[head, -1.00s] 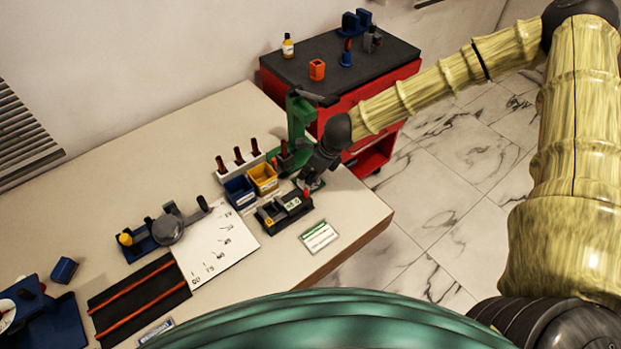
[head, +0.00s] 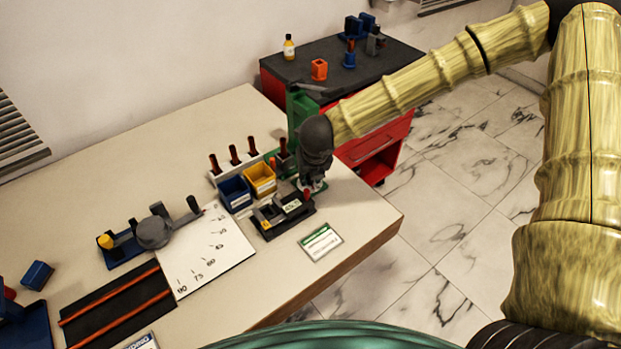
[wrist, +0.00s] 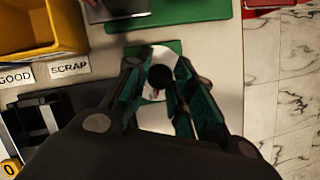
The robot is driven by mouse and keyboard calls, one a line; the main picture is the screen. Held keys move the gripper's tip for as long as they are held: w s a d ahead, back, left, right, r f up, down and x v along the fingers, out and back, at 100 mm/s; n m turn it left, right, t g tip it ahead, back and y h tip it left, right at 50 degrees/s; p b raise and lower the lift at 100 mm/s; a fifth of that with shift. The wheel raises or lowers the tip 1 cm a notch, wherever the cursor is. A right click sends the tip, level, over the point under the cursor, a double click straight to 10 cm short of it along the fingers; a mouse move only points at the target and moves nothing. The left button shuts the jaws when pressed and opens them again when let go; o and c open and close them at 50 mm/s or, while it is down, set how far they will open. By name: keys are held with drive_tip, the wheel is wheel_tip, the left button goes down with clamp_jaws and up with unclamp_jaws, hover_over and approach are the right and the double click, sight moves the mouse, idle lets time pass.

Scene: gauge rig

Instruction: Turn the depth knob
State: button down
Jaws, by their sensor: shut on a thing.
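A green stand (head: 301,106) rises at the right end of the bench, with a green base (wrist: 150,22). In the wrist view a dark round knob (wrist: 160,77) sits over a white disc (wrist: 157,54) with a small reddish mark near it. I take this to be the depth knob; no label for it is readable. My gripper (wrist: 162,84) points down, its two green-lined fingers on either side of the knob and shut on it. In the head view my gripper (head: 313,184) is beside the stand, and my wrist hides the knob.
Blue (head: 235,193) and yellow (head: 260,180) bins stand left of my gripper, with SCRAP (wrist: 70,67) and GOOD labels. A black gauge block (head: 284,213) is close in front. A green-headed card (head: 320,242) lies near the bench edge. A red cart (head: 375,140) stands behind.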

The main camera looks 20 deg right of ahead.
drive_tip(key=m, duration=0.2)
drive_tip(key=m+h+b, duration=0.1)
drive_tip(key=m+h, duration=0.1)
drive_tip(key=m, duration=0.1)
drive_tip(key=shift+w+a+r+m+g, duration=0.1)
drive_tip(key=shift+w+a+m+g, duration=0.05)
drive_tip(key=shift+w+m+g, duration=0.15)
drive_tip(key=shift+m+g+h+b, duration=0.25)
drive_tip(key=shift+m+g+h, duration=0.1)
drive_tip(key=shift+m, duration=0.8)
drive_tip(key=shift+m+g+h+b, duration=0.25)
drive_tip(key=shift+m+h, duration=0.1)
drive_tip(key=shift+m, duration=0.8)
drive_tip(key=c, duration=1.2)
unclamp_jaws()
drive_tip(key=shift+s, duration=0.1)
drive_tip(key=shift+c, duration=0.2)
drive_tip(key=v, duration=1.1)
drive_tip(key=shift+r, duration=0.4)
drive_tip(key=shift+a, duration=0.2)
